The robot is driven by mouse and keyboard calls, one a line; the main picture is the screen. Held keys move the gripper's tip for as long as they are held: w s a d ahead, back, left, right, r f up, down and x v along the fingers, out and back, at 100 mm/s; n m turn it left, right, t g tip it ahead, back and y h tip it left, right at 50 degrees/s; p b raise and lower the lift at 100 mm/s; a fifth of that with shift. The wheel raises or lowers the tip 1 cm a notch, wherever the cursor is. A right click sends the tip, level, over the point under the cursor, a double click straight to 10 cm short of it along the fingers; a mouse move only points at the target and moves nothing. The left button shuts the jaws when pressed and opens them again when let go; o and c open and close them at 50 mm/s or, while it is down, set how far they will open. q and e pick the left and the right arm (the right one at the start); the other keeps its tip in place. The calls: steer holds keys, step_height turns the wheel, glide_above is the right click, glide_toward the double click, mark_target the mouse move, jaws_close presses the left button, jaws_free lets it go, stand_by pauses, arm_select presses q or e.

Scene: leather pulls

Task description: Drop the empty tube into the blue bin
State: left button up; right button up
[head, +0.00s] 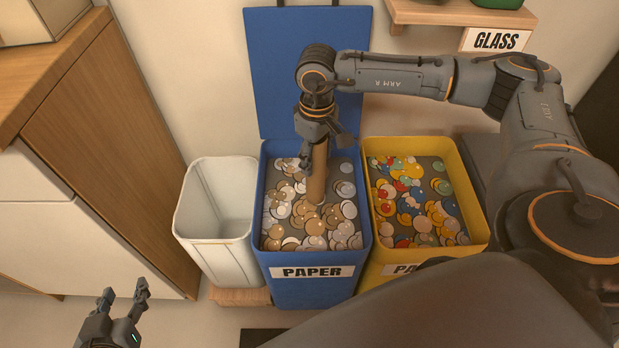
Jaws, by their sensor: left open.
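The empty tube (317,178) is a brown cardboard cylinder, nearly upright, inside the outline of the blue bin (312,293) labelled PAPER. My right gripper (318,146) is above the bin and shut on the tube's upper end. The tube's lower end shows against the paper pieces in the bin; I cannot tell whether it touches them. The bin's blue lid (305,60) stands open against the wall. My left gripper (124,294) is open and empty at the lower left, away from the bins.
A white bin (213,255) stands left of the blue bin, and a yellow bin (478,215) with colourful pieces stands right of it. A wooden cabinet (110,140) is at the left. A wooden shelf (440,14) with a GLASS sign (496,40) is above.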

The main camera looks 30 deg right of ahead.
arm_select(q)
steer(key=shift+f, duration=0.1)
arm_select(e)
steer(key=shift+o, duration=0.6)
arm_select(q)
steer(key=shift+w, duration=0.1)
arm_select(e)
steer(key=shift+r, duration=0.65)
arm_select(q)
steer(key=shift+w+f, duration=0.3)
steer(key=shift+w, duration=0.05)
arm_select(e)
step_height(320, 180, up, 11)
steer(key=shift+f, duration=0.1)
